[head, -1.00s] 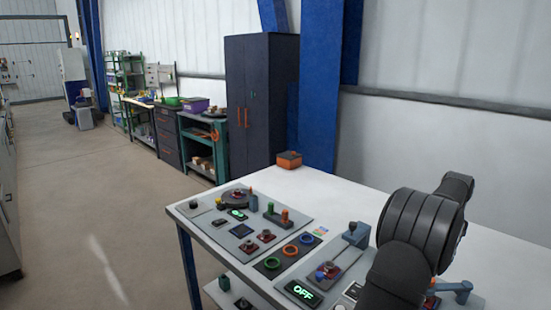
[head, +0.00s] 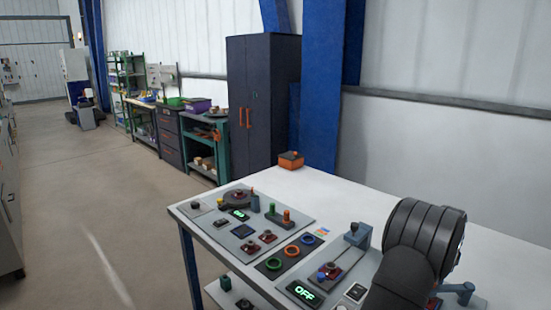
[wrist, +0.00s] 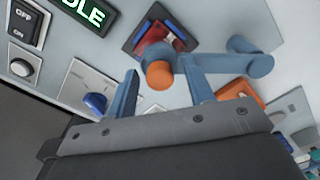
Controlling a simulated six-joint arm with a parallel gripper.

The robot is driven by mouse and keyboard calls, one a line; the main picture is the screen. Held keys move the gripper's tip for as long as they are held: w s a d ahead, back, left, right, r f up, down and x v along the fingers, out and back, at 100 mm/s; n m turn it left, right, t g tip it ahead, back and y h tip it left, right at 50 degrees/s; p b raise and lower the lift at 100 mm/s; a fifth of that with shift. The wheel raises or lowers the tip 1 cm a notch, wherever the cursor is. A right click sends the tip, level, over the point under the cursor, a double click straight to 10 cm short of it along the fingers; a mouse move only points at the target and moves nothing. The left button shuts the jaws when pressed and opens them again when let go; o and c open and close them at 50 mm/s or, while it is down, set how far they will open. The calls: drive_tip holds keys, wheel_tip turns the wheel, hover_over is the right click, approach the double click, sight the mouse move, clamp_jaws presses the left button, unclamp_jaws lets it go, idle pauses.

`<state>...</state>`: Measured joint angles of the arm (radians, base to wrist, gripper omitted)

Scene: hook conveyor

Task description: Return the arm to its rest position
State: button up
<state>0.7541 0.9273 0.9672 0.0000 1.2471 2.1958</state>
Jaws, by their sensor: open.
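My gripper (wrist: 160,67) shows in the wrist view with its two blue-grey fingers spread apart. A blue-grey crank (wrist: 225,64) with an orange knob (wrist: 159,75) shows between and beyond the fingers. I cannot tell whether a finger touches it. Nothing is clearly held. In the head view my dark arm stands over the right part of the white table (head: 345,205) and hides the gripper. Part of the blue-grey crank (head: 462,291) shows to the right of the arm.
A blue lever block (head: 357,236) stands close to my arm. An orange-topped box (head: 290,160) sits at the back corner. The table's back middle is bare.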

drive_tip(key=shift+r, duration=0.15)
wheel_tip(320, 180, up, 17)
wheel_tip(320, 180, down, 17)
drive_tip(key=shift+f, duration=0.15)
drive_tip(key=s+n, duration=0.2)
drive_tip(key=s, duration=0.1)
drive_tip(key=shift+d+n, duration=0.1)
drive_tip(key=shift+n, duration=0.2)
drive_tip(key=s+d+r+n, duration=0.2)
drive_tip(key=s+d+n, duration=0.3)
drive_tip(key=s+n, duration=0.3)
drive_tip(key=shift+n, duration=0.6)
drive_tip(key=shift+s+d, duration=0.1)
idle(2.3)
